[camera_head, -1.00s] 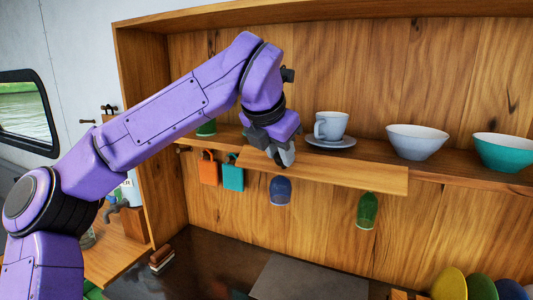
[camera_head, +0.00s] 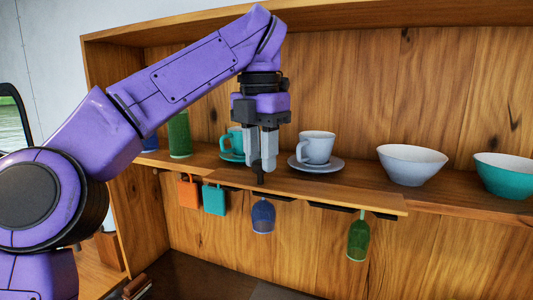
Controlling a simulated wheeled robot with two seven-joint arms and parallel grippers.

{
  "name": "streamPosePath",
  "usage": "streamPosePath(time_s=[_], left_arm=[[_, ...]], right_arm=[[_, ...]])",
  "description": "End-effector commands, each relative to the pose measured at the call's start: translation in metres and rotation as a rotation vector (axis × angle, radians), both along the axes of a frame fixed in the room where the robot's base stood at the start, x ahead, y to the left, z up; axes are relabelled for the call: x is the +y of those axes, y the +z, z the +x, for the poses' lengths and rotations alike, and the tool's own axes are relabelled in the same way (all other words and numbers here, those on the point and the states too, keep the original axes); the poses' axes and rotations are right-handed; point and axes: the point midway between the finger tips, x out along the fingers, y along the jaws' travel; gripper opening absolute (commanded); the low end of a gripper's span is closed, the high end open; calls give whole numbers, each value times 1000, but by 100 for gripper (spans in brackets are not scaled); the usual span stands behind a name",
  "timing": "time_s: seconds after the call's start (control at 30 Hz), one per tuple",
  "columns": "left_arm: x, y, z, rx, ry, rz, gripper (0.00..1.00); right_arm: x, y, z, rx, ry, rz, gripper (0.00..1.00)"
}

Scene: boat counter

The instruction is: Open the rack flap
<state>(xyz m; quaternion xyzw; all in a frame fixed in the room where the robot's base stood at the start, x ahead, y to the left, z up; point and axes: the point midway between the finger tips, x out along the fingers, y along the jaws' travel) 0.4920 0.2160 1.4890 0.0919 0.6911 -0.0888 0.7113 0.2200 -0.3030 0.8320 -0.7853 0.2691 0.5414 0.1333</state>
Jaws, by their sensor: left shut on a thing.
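The rack flap (camera_head: 335,194) is a long wooden board along the front edge of the shelf. It stands out nearly level, with dark gaps under it. My left gripper (camera_head: 260,162) points down at the flap from above. Its grey fingers are shut on a small dark knob (camera_head: 261,179) at the flap's left part. A blue glass (camera_head: 263,216) and a green glass (camera_head: 358,238) hang upside down under the flap. My right gripper is not in view.
On the shelf (camera_head: 455,202) stand a green cylinder (camera_head: 180,135), a teal cup (camera_head: 231,143), a white cup (camera_head: 317,147) on a saucer, a white bowl (camera_head: 412,165) and a teal bowl (camera_head: 507,175). Orange (camera_head: 189,192) and teal (camera_head: 214,199) mugs hang at left.

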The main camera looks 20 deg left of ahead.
Motion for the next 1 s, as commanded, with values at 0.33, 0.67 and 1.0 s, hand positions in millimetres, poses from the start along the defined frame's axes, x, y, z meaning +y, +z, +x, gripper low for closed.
streamPosePath(time_s=[0.33, 0.67, 1.0], left_arm=[[-7, -2, 3, 14, -13, 3, 0], [-9, -2, 3, 12, -16, 3, 56], [-7, -1, 3, -1, 5, 10, 56]], right_arm=[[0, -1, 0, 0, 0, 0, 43], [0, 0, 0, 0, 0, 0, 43], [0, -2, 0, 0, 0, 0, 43]])
